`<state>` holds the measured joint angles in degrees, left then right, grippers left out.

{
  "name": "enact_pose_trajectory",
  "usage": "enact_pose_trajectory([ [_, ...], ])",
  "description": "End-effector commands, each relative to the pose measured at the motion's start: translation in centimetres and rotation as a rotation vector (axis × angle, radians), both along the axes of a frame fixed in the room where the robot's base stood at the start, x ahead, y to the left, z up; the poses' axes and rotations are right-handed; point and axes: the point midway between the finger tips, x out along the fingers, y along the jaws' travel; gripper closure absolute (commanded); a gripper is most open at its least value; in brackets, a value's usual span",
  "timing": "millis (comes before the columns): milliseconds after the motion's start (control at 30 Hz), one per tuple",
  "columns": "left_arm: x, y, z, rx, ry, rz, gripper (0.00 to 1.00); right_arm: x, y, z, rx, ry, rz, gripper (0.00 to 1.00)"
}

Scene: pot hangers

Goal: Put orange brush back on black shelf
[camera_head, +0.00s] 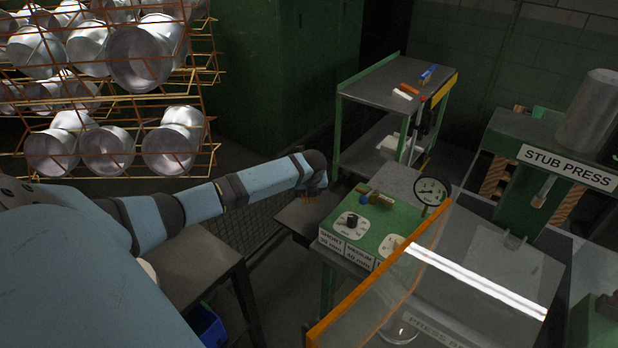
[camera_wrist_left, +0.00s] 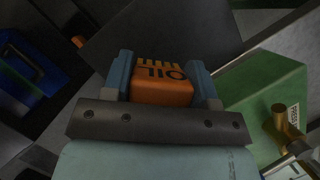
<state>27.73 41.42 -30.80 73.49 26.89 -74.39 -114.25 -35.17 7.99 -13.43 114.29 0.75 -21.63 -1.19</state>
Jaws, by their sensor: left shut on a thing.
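My left gripper (camera_wrist_left: 163,88) is shut on an orange block marked "OIL" (camera_wrist_left: 160,92), which I take to be the orange brush. A row of light orange, bristle-like strips shows at its far edge. In the head view my left gripper (camera_head: 311,188) points down over a small dark shelf (camera_head: 293,214) beside the green control box. The brush is mostly hidden there by the wrist. The dark shelf also shows just beyond the brush in the left wrist view (camera_wrist_left: 160,35). I cannot tell whether the brush touches it. My right gripper is out of view.
The green control box (camera_head: 392,216) with dials and a gauge (camera_head: 432,192) stands right of the gripper. A trolley (camera_head: 372,84) with small tools stands behind. A transparent, orange-edged guard (camera_head: 380,275) is in front. A wire rack of metal pots (camera_head: 215,72) stands left.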

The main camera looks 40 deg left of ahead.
Motion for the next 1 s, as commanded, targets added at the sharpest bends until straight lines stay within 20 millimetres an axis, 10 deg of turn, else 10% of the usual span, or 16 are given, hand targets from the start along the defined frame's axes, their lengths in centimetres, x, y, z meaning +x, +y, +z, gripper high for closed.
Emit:
enact_pose_trajectory([
  [733, 0.0, 0.0, -5.5, 0.000, 0.000, 0.000, 0.69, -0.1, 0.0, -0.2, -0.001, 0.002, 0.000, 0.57],
  [767, 0.0, 0.0, -5.5, 0.000, 0.000, 0.000, 0.42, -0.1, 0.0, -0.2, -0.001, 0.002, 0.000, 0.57],
  [833, 0.0, 0.0, -5.5, 0.000, 0.000, 0.000, 0.26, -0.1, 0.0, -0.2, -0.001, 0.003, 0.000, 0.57],
  [1000, 0.0, 0.0, -5.5, 0.000, 0.000, 0.000, 0.22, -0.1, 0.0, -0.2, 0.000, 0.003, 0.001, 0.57],
])
